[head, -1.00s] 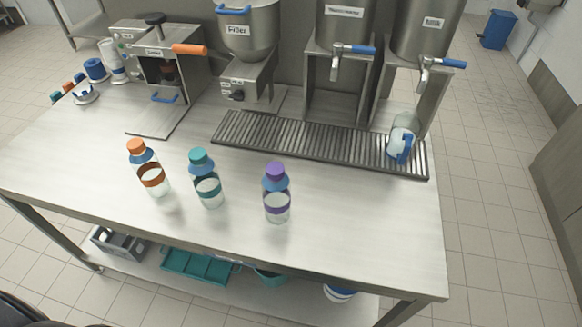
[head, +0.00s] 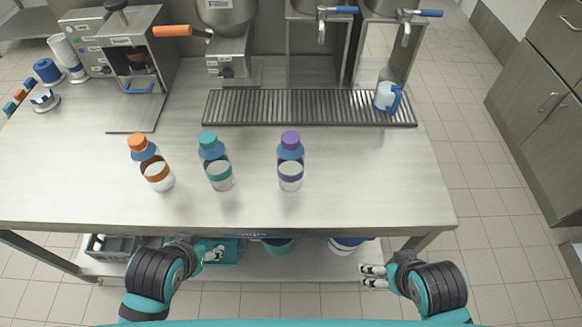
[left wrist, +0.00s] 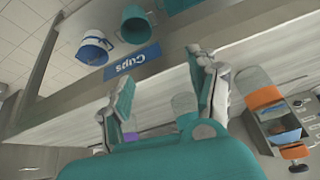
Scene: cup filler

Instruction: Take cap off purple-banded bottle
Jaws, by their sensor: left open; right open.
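The purple-banded bottle (head: 290,170) stands upright on the table with its purple cap (head: 290,139) on. A teal-banded bottle (head: 217,170) and an orange-banded bottle (head: 154,170) stand to its left, both capped. My right gripper (head: 374,275) is open and empty, in front of the table's front edge at the lower right. My left gripper (head: 214,252) is open in front of the table edge at the lower left. In the left wrist view the left gripper's fingers (left wrist: 165,98) are spread apart, with part of a bottle showing beyond them.
Dispensers stand at the back. The tabletop around the bottles is clear.

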